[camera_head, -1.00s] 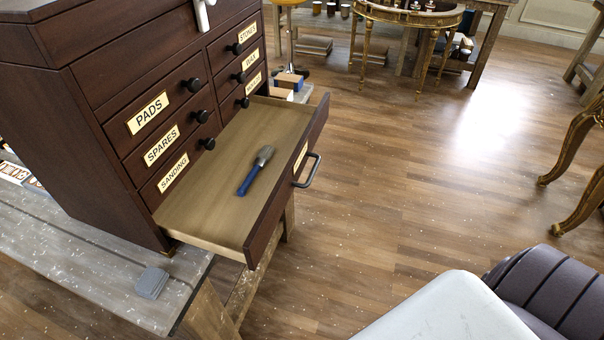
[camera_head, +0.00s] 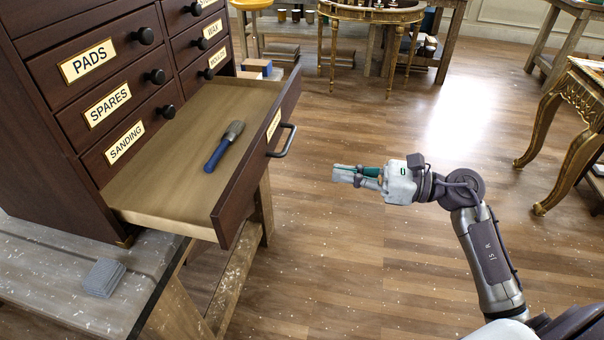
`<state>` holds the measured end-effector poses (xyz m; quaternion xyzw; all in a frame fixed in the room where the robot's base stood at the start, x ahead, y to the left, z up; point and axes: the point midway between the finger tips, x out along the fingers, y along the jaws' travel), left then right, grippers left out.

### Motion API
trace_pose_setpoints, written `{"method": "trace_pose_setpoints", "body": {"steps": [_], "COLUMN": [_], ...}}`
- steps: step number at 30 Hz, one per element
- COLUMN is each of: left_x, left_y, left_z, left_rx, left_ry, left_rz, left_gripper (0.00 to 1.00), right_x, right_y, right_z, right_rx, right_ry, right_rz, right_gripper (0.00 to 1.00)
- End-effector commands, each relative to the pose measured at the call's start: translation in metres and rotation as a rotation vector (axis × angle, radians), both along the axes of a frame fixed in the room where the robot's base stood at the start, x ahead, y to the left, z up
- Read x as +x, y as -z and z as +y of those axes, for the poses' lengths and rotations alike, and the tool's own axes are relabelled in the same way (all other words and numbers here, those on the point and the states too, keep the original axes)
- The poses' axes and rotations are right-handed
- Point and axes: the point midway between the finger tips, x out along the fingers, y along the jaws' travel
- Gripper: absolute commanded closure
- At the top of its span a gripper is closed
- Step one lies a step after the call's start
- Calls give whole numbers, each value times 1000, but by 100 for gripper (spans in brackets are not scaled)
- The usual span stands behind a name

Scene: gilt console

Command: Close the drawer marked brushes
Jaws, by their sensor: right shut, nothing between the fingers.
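The bottom drawer (camera_head: 236,203) of the dark wooden chest (camera_head: 42,130) is pulled far out. Its front has a cream label (camera_head: 273,125), too oblique to read, and a dark bar handle (camera_head: 284,143). A brush with a blue handle (camera_head: 217,157) lies inside the drawer. My right gripper (camera_head: 345,174) is shut and empty. It appears to the right of the drawer front, apart from the handle, with its fingers pointing left toward it. My left gripper is not in view.
The chest stands on a pale, worn bench (camera_head: 60,285) with a grey ribbed block (camera_head: 103,277) on it. Small closed drawers, such as PADS (camera_head: 87,61), sit above. A gilt table (camera_head: 583,100) is at right. The floor (camera_head: 430,150) between is open.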

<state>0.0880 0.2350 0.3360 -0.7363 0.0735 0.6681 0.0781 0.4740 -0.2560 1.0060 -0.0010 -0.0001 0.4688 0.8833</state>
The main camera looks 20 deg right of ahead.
Motion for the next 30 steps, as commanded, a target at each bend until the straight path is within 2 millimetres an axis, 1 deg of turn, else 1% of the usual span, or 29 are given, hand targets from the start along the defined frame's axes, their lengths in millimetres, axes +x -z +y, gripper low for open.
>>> {"method": "trace_pose_setpoints", "body": {"steps": [5, 15, 18, 24, 30], "left_x": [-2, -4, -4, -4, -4], "left_y": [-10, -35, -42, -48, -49], "left_z": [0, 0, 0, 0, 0], "left_rx": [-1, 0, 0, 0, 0], "left_ry": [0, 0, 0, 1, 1], "left_rz": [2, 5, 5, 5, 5], "left_gripper": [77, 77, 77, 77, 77], "right_x": [11, 52, 62, 74, 77], "right_y": [-5, -6, -6, -3, -1], "right_z": [17, 78, 92, 110, 115], "right_rx": [-2, 6, 4, 2, 2], "right_ry": [-2, -2, -2, -1, -1], "right_rz": [-5, -3, -1, 0, 1], "right_gripper": [100, 100, 100, 100, 100]}}
